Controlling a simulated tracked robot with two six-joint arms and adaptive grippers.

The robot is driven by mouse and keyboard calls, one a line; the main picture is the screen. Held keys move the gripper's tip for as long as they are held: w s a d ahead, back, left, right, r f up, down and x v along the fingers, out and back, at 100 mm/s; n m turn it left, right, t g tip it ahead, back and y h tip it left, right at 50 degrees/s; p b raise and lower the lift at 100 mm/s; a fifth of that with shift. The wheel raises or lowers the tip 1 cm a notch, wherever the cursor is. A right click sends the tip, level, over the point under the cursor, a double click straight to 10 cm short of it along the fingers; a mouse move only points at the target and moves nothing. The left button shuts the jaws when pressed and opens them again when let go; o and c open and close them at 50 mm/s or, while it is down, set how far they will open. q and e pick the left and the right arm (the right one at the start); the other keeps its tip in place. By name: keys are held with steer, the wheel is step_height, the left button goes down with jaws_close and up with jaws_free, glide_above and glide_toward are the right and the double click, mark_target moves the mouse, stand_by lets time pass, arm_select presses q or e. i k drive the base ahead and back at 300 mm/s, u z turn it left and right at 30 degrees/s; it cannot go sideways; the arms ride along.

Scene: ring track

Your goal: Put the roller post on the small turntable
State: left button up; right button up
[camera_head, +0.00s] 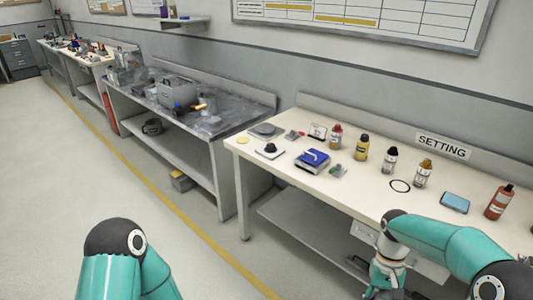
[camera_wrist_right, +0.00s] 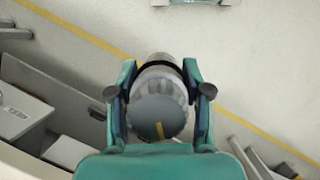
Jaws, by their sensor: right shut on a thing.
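My right gripper (camera_wrist_right: 160,95) is shut on a grey, ribbed, round piece with a yellow mark on its top (camera_wrist_right: 160,118), apparently the roller post. It holds the piece over the floor, clear of the table. In the head view my right wrist is low, in front of the setting table, and its fingertips cannot be made out. My left gripper is out of view.
The setting table (camera_head: 300,190) also holds a blue block (camera_head: 312,159), several bottles, a black ring (camera_head: 400,186) and a blue flat device (camera_head: 455,202). A grey workbench (camera_head: 215,125) stands beyond a gap. The floor along the yellow line is mostly clear.

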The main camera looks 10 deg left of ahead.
mark_target(265, 128)
steer(key=k, duration=0.55)
steer(key=u, duration=0.55)
steer(key=i, duration=1.1)
steer(key=u, duration=0.65)
steer(key=i, duration=1.7)
steer(key=z, duration=0.6)
